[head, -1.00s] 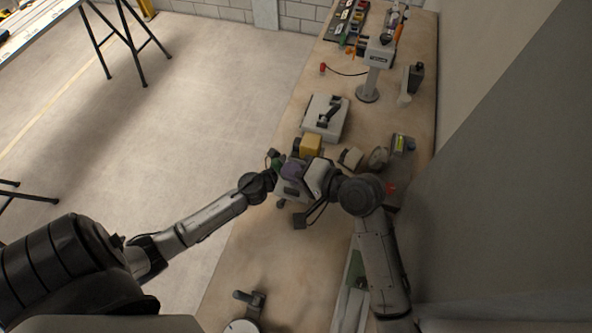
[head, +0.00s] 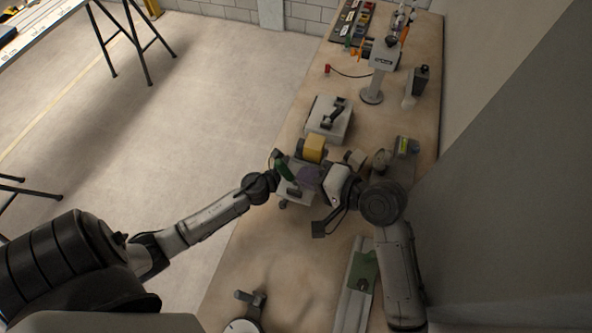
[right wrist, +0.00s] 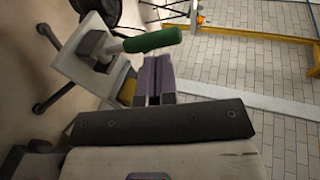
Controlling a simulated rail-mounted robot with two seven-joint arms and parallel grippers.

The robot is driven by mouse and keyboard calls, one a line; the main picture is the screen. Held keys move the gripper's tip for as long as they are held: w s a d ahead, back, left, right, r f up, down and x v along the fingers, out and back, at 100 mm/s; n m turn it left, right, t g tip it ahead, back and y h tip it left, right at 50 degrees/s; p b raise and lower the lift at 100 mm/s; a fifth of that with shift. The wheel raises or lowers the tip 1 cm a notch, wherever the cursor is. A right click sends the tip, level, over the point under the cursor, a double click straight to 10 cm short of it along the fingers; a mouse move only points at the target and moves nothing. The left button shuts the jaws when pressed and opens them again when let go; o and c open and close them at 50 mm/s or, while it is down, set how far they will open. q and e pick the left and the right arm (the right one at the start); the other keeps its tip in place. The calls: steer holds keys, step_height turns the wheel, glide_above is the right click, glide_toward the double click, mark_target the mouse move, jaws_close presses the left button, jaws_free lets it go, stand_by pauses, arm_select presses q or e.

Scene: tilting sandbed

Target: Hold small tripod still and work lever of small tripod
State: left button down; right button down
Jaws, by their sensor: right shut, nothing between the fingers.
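The small tripod (head: 294,190) has a pale grey boxy body on thin legs with dark feet and stands near the left edge of the bench. Its lever has a green handle (head: 286,172). In the right wrist view, the body (right wrist: 88,66) and the green handle (right wrist: 153,40) show at upper left. My right gripper (head: 308,177) has purple fingers and is shut and empty. It is just right of the handle; in the right wrist view its fingertips (right wrist: 155,68) are just below the handle. My left gripper (head: 273,178) is at the tripod's left side; its fingers are too hidden to tell their state.
A yellow block (head: 314,148) and a grey box with a black handle (head: 330,118) stand behind the tripod. Small items and a grey container (head: 405,147) are to the right. A green-topped rail (head: 361,270) lies in front. Bare bench (head: 300,255) is left of it.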

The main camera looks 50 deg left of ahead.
steer(key=shift+v, duration=1.95)
arm_select(q)
steer(key=c, duration=0.7)
jaws_free()
steer(key=shift+c, duration=0.2)
arm_select(e)
steer(key=shift+w, duration=0.1)
